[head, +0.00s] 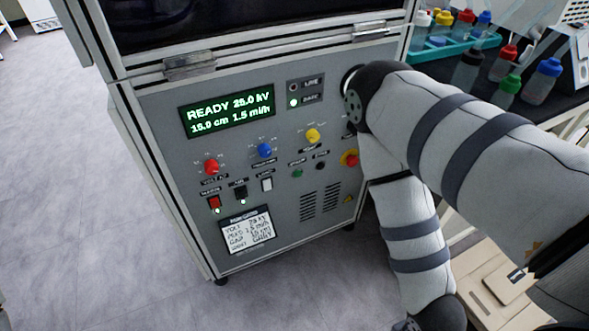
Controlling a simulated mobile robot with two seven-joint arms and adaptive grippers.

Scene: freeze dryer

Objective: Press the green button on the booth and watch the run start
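The booth (160,115) stands in the middle with its grey control panel facing me. The small green button (297,173) is on the panel, left of a small black button (320,166). Nothing covers the green button. The lit display (226,110) reads READY 25.0 kV, with 15.0 cm and 1.5 ml/h below. Of two lamps beside it, the upper (292,87) is dark and the lower (293,102) is lit. My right arm bends in front of the panel's right edge and runs down out of the picture. Neither gripper can be made out.
Red (211,166), blue (264,150) and yellow (313,135) knobs sit above the switches. A red stop button (349,158) is close to my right arm. Several bottles (543,80) stand on the dark bench at right. Open floor (80,190) lies left.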

